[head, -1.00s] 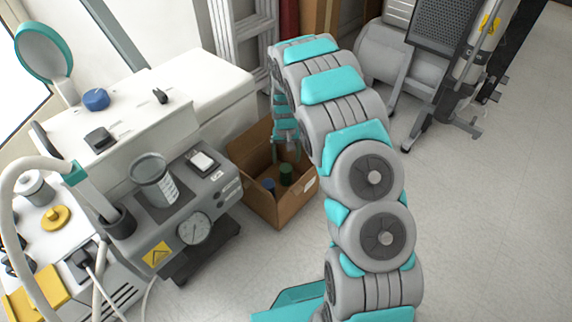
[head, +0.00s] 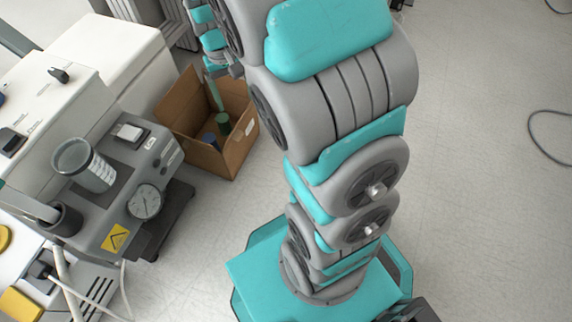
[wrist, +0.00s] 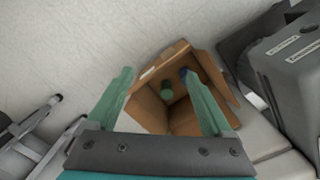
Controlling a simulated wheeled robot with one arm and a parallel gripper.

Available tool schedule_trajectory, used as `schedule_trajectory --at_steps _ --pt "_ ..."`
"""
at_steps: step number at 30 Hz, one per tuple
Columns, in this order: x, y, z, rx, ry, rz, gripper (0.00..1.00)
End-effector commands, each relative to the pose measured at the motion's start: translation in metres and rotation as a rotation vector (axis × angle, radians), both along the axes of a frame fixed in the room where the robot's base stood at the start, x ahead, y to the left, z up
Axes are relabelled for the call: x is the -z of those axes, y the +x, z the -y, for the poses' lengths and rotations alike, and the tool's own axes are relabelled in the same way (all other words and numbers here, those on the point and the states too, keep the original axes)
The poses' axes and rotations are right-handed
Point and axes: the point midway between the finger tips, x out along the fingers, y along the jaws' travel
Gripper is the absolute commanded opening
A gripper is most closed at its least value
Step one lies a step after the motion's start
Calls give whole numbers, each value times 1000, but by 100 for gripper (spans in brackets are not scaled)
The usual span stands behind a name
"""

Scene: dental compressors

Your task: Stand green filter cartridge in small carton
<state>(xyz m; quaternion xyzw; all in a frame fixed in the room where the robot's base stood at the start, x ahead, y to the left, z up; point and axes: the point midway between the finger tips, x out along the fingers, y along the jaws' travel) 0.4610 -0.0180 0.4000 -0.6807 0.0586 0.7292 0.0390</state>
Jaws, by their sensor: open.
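The small carton (head: 240,143) stands open on the floor beside the grey compressor unit; it also shows in the wrist view (wrist: 185,123). The green filter cartridge (head: 222,123) stands upright inside it, and shows in the wrist view (wrist: 167,91) between the lines of my fingers. A blue cylinder (head: 210,138) stands close beside it in the carton, partly behind my right finger in the wrist view (wrist: 185,73). My gripper (wrist: 157,74) is open and empty above the carton, apart from the cartridge. In the head view its finger (head: 213,92) overlaps the carton's opening.
The grey compressor unit (head: 125,195) with a gauge and a clear cup stands left of the carton. A white cabinet (head: 120,60) is behind it. A dark cable (head: 535,135) lies on the floor at right. The floor between is clear.

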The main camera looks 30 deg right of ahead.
Motion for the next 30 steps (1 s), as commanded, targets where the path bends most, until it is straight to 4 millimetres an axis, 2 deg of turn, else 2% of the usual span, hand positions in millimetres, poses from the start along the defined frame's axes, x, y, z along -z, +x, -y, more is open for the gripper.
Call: schedule_trajectory --at_steps 1,3,9,18,21,24,30 --pt "-12 -18 -1 -5 2 -2 85" --pt "-26 -42 -3 -13 5 -9 85" --pt "-54 -112 -9 -41 19 -31 85" --pt "-73 -217 -16 -100 35 -67 85" --pt "-73 -241 -18 -117 38 -76 85" --pt "-73 -257 -18 -129 38 -85 85" --pt "-73 -266 -18 -137 38 -88 85"
